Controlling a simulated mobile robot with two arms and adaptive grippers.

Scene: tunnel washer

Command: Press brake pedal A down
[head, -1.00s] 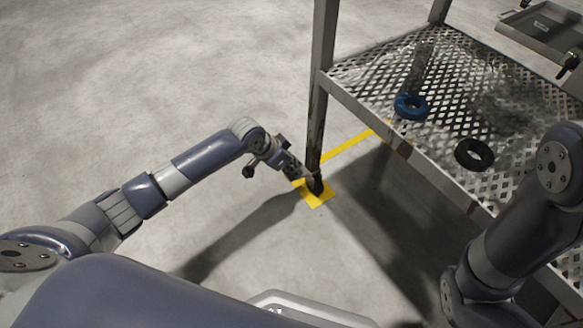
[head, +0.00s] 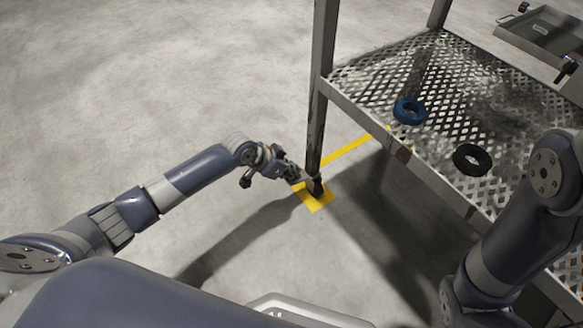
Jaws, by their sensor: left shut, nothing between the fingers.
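The rack's near leg (head: 316,115) ends in a small dark caster (head: 317,188) over a yellow floor mark. Brake pedal A is too small and too covered to make out apart from this caster. My left gripper (head: 304,183) is shut and empty, low beside the caster, on its left. Its fingertips are at or very close to the caster; I cannot tell whether they touch. My right gripper is out of view; only part of my right arm shows at the right.
The rack's mesh shelf (head: 440,100) overhangs the floor at the right, holding a blue ring (head: 410,111) and a black ring (head: 472,160). A grey tray (head: 545,38) lies at the back right. A yellow floor line (head: 350,151) runs under the rack. The left floor is clear.

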